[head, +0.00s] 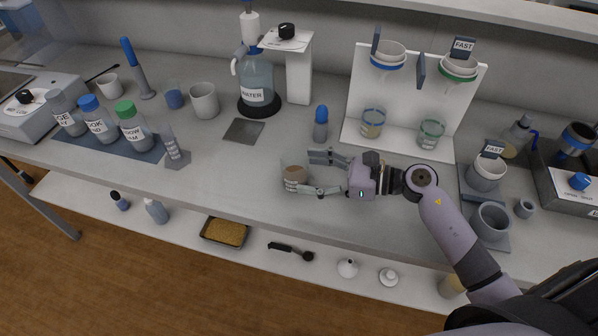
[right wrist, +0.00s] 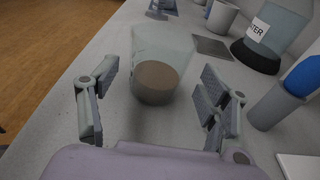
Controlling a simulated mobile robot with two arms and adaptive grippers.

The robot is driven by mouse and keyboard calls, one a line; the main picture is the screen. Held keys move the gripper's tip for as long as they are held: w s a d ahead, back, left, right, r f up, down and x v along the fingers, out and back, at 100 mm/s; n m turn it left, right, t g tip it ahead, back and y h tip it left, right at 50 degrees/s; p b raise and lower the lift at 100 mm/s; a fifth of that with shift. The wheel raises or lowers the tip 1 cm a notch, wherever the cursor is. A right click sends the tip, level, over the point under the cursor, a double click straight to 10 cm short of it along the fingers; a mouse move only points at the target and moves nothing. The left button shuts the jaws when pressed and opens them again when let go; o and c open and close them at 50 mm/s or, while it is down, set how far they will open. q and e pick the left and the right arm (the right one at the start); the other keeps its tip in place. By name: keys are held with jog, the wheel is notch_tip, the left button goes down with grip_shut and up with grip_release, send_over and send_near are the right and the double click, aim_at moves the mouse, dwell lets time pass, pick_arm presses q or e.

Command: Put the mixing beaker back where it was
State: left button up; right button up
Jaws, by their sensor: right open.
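A clear glass beaker (head: 294,178) with brown contents stands upright near the front edge of the bench; I take it to be the mixing beaker. It also shows in the right wrist view (right wrist: 157,80). My right gripper (head: 317,173) comes in from the right and is open. In the right wrist view its fingers (right wrist: 160,92) are spread wide on either side of the beaker, around its near part, with gaps showing on both sides. My left gripper is not in view.
A bare dark square plate (head: 243,131) lies behind and left of the beaker. A blue-capped vial (head: 320,125) stands behind the gripper. The water bottle (head: 256,85) and the white funnel stand (head: 402,95) are farther back.

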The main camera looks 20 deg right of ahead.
jog(key=v, duration=0.4)
jog(key=shift+b, duration=0.35)
